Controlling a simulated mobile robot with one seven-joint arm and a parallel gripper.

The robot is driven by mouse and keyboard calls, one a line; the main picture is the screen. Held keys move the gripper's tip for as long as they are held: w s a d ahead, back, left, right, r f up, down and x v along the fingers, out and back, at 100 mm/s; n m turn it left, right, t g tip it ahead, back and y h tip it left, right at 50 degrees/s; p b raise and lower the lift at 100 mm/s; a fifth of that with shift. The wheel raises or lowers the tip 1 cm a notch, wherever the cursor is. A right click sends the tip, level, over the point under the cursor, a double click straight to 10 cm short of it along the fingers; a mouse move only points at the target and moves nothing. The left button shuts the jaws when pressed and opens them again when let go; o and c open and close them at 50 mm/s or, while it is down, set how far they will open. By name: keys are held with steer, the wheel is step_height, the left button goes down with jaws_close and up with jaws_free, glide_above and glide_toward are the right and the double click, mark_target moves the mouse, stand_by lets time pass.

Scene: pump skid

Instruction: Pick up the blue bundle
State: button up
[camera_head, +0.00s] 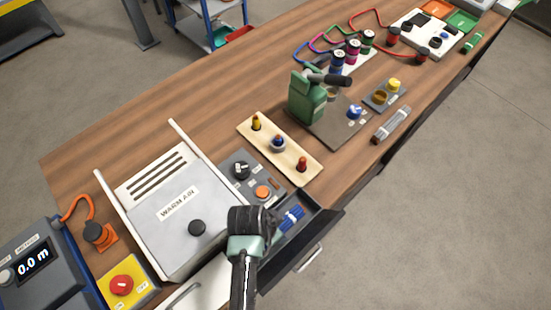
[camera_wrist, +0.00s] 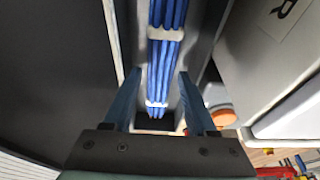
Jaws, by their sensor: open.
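The blue bundle (camera_head: 291,217) is several blue strands held by pale ties. It lies in an open dark drawer (camera_head: 319,226) at the front edge of the bench. In the wrist view the blue bundle (camera_wrist: 165,50) runs lengthwise up the picture, between the lines of my two fingers. My gripper (camera_wrist: 159,74) is open, with one finger to each side of the bundle. I cannot tell how far above the bundle the fingertips are.
The drawer walls close in on the bundle. A grey WARM AIR box (camera_head: 180,205) stands left of my wrist, and a control panel (camera_head: 250,178) with knobs is behind it. A wooden peg board (camera_head: 279,146) lies farther back. Open floor is to the right.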

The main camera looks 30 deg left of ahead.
jaws_close()
steer(key=shift+r, duration=0.15)
